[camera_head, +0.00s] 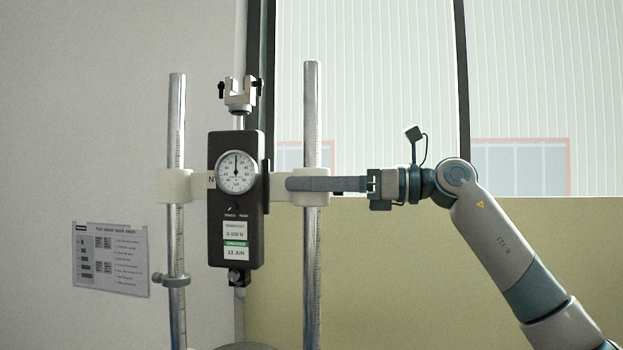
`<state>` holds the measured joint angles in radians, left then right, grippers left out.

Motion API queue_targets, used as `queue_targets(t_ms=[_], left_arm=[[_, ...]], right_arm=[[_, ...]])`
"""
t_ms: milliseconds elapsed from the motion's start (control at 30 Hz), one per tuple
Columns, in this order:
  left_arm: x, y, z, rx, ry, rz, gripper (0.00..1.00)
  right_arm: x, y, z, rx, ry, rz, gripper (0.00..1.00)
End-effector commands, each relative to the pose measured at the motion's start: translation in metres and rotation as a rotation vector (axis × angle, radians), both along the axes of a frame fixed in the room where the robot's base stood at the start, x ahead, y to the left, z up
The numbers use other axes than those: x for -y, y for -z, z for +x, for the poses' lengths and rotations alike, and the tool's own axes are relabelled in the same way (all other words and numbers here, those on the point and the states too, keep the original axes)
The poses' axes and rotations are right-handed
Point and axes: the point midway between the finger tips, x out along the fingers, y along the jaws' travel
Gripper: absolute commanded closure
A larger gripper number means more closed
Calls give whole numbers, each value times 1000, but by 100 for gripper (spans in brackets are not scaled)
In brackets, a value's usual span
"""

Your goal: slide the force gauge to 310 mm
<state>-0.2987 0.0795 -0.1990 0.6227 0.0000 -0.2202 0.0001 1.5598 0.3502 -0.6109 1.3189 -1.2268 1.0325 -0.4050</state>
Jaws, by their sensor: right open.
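The force gauge (237,202) is a dark upright box with a round white dial. It is mounted on a pale crosshead (275,190) that spans the left post (177,120) and the right post (312,115). My right gripper (291,184) reaches in from the right at crosshead height. Its grey finger overlaps the right post and the crosshead's right end. It is open; I cannot tell whether it touches the crosshead. My left gripper is not in view.
A small clamp collar (171,281) sits on the left post below the crosshead. A clevis grip (239,96) stands above the gauge. A printed card (110,259) is at the lower left. The space right of the right post, above my arm, is clear.

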Motion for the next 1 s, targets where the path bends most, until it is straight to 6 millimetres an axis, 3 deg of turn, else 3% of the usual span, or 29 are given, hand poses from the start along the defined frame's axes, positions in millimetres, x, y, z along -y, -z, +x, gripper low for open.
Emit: queue_targets(t_ms=[267,500,533,900,933,1000], left_arm=[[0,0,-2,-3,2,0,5],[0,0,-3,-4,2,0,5],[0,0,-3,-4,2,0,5],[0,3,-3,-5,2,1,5],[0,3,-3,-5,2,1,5],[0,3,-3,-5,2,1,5]], right_arm=[[-1,0,0,0,0,0,31],[-1,0,0,0,0,0,86],[-1,0,0,0,0,0,90],[0,-3,-1,3,-1,1,90],[0,-3,-1,3,0,1,43],[-1,-3,-1,3,0,1,31]])
